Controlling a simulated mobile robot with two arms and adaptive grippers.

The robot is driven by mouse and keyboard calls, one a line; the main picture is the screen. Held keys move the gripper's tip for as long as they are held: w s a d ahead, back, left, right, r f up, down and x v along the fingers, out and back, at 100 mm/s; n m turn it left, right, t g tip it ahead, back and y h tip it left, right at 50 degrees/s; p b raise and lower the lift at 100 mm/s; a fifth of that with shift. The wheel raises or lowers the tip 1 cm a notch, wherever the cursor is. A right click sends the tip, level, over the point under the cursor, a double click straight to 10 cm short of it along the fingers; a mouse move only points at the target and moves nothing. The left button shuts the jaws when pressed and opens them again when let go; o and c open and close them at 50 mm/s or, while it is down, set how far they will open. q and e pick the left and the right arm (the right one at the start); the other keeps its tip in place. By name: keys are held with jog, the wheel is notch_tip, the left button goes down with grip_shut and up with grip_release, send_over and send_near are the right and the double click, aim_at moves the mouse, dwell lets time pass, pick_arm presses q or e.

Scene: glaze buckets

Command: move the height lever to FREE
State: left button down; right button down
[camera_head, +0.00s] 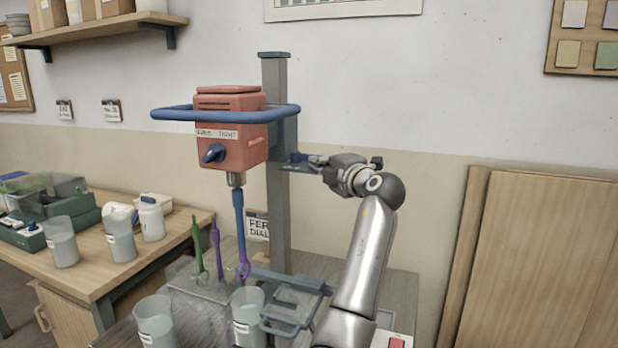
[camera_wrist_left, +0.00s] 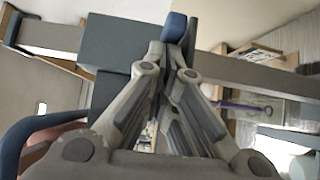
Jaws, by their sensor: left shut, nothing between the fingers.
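The red mixer head (camera_head: 230,130) hangs on a grey column (camera_head: 277,200). Its front has a white label (camera_head: 217,133) with two small words, hard to read, above a dark blue knob (camera_head: 213,153). A small blue-tipped lever (camera_head: 298,157) sticks out at the column's right side; I take it for the height lever. My left gripper (camera_head: 316,160) is shut and empty at this blue tip. In the left wrist view, the blue tip (camera_wrist_left: 175,27) is right at the fingertips (camera_wrist_left: 174,48); contact cannot be told. My right gripper is not in view.
A blue guard ring (camera_head: 170,114) circles the mixer head. Below are a mixing shaft (camera_head: 239,222), a blue-grey bracket (camera_head: 285,322) and translucent buckets (camera_head: 248,325). A wooden bench (camera_head: 100,268) with more buckets stands left.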

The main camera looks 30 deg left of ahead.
pick_arm(q)
jog(key=shift+r, duration=0.1)
dwell(0.3)
jog(key=v, duration=1.2)
